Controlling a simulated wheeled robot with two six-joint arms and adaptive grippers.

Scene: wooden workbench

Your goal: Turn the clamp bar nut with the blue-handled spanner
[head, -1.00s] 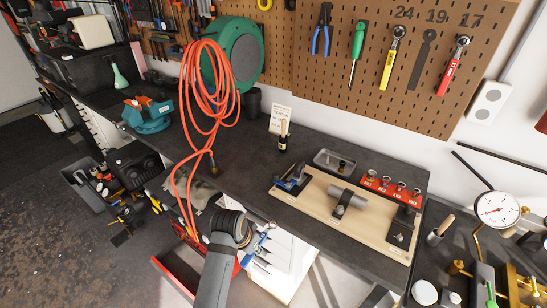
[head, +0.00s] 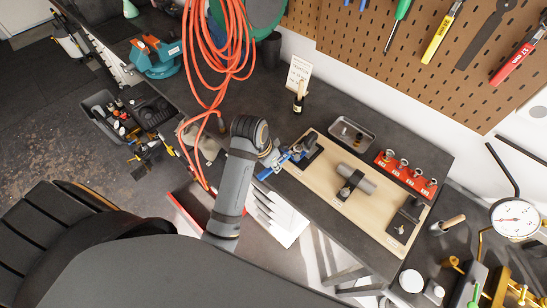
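My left arm reaches up from the lower left, and its gripper (head: 280,162) is at the left end of the wooden fixture board (head: 330,207). The blue-handled spanner (head: 265,173) is at the fingers and appears gripped; its far end overlaps a blue and black block (head: 302,154) on the board, so I cannot tell whether they touch. A dark clamp bar (head: 350,186) crosses a grey cylinder (head: 362,180) mid-board. Its nut is too small to make out clearly. The spanner is left of the bar and apart from it. My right gripper is out of view.
A red socket rack (head: 404,174) and grey metal tray (head: 352,134) stand behind the board. A wooden-handled brush or tool (head: 298,98) stands at the back. An orange hose (head: 210,60) hangs left of the arm. A dial gauge (head: 516,218) stands right.

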